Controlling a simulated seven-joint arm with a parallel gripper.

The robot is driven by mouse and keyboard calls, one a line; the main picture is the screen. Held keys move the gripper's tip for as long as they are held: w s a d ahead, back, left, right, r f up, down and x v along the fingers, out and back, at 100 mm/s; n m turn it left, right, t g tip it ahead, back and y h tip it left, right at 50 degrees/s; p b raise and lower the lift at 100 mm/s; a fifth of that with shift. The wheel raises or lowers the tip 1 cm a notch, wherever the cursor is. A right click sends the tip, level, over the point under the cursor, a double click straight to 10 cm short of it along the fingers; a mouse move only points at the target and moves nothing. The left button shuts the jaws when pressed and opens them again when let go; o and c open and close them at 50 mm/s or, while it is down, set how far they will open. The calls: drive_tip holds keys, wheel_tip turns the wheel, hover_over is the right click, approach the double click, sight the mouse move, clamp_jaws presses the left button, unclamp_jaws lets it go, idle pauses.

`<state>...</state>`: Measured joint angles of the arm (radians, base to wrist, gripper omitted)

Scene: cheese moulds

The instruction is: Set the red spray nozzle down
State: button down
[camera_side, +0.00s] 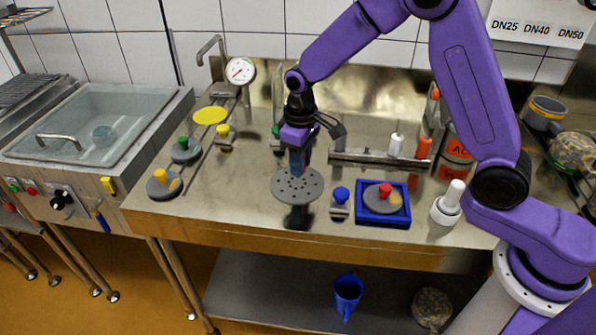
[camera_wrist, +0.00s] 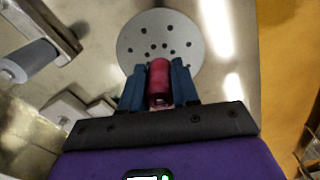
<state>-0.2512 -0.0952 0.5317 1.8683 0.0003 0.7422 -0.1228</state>
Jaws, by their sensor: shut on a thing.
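The red spray nozzle (camera_wrist: 159,80) is held between the two blue fingers of my gripper (camera_wrist: 158,84) in the wrist view. The fingers are shut on its sides and its rounded end shows between them. In the side view my gripper (camera_side: 299,170) points down over a round grey disc with holes (camera_side: 306,193), and the nozzle is hidden by the fingers. The disc also shows beyond the nozzle in the wrist view (camera_wrist: 135,35). I cannot tell whether the nozzle touches the disc.
A blue knobbed block (camera_side: 340,200) and a blue tray (camera_side: 383,219) with a red-knobbed disc stand right of the disc. A white-handled piece (camera_side: 447,207) stands farther right. Knobbed discs (camera_side: 163,184) lie at the left. A rail (camera_side: 375,161) runs behind. The steel bench is clear left of the disc.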

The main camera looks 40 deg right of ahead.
sight(298, 183)
drive_tip(key=shift+w+a+f, duration=0.15)
drive_tip(key=shift+w+f, duration=0.2)
drive_tip(key=shift+f, duration=1.55)
drive_tip(key=shift+f, duration=0.2)
drive_tip(key=c, duration=0.8)
unclamp_jaws()
drive_tip(key=shift+c, duration=0.2)
drive_tip(key=shift+r, duration=0.15)
wheel_tip(298, 183, up, 12)
drive_tip(key=shift+f, duration=0.1)
drive_tip(key=shift+r, duration=0.2)
